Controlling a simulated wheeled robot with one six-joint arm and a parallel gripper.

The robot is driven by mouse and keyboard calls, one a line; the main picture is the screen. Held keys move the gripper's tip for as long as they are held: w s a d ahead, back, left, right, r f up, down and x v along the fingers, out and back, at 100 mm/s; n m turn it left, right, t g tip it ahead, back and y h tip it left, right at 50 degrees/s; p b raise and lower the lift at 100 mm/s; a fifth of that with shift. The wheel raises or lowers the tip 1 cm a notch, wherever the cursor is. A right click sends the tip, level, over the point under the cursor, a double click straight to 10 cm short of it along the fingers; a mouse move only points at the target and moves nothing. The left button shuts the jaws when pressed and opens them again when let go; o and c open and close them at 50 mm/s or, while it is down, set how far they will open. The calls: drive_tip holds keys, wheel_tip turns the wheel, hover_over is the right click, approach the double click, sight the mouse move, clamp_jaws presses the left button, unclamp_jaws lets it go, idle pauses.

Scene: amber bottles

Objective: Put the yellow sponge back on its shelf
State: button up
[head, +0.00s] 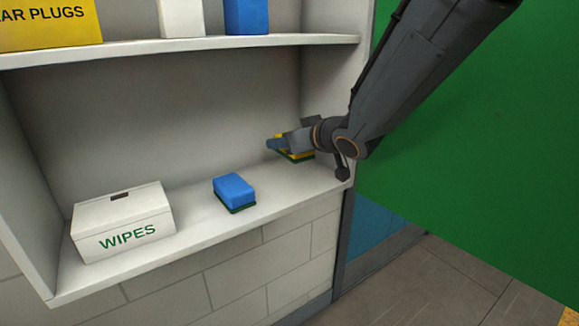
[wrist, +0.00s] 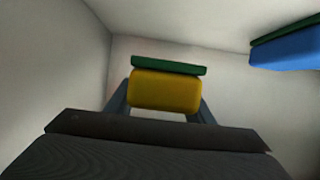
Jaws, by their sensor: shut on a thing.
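The yellow sponge (head: 297,155), with a green scouring layer underneath, is at the right end of the lower shelf (head: 200,222). My gripper (head: 287,142) is shut on it, and the fingers and wrist cover much of it in the head view. In the wrist view, the yellow sponge (wrist: 165,91) sits between the two fingers of my gripper (wrist: 163,103), its green layer towards the shelf surface. It is at or just above the shelf; I cannot tell whether it touches.
A blue sponge (head: 234,190) with a green layer lies left of the yellow one, with a gap between. A white WIPES box (head: 122,222) stands further left. The upper shelf (head: 200,44) overhangs, holding a yellow EAR PLUGS box (head: 45,24). The shelf's side wall is close on the right.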

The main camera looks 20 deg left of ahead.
sight(285, 173)
drive_tip(key=f, duration=0.3)
drive_tip(key=shift+s+a, duration=0.15)
drive_tip(key=shift+a, duration=0.2)
drive_tip(key=shift+f+p, duration=0.3)
drive_tip(key=shift+f, duration=1.5)
drive_tip(key=shift+d+f, duration=0.1)
drive_tip(key=shift+f, duration=0.05)
drive_tip(key=o, duration=1.1)
drive_tip(key=shift+o, duration=0.2)
